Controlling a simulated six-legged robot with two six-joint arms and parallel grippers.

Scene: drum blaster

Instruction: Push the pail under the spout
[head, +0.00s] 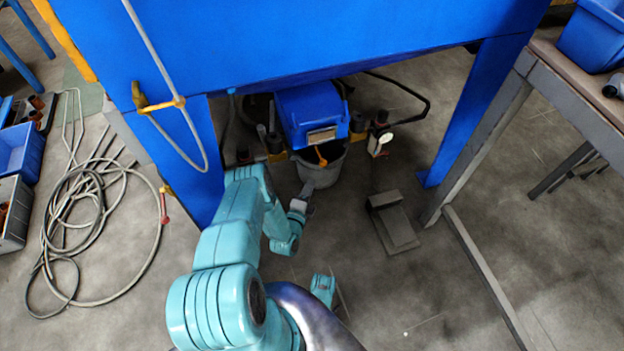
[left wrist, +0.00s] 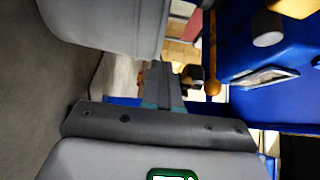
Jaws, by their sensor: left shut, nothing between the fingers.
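The grey pail (head: 318,174) stands upright on the floor under the blue machine, below a blue housing (head: 308,108) with a pale plate. An orange piece (head: 321,156) hangs over the pail's mouth; which part is the spout I cannot tell. My left gripper (head: 307,187) is shut and empty, low at the pail's near left side. It looks touching or very close. In the left wrist view the pail (left wrist: 110,22) fills the upper left beside the shut fingers (left wrist: 163,80). The blue housing shows at right (left wrist: 265,50). My right gripper is not in view.
Blue machine legs (head: 470,115) stand either side of the pail. A grey pedal-like block (head: 393,222) lies right of it. A steel bench (head: 480,140) stands at right. A coiled hose (head: 95,205) and bins (head: 20,150) are at left. The floor between pail and block is clear.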

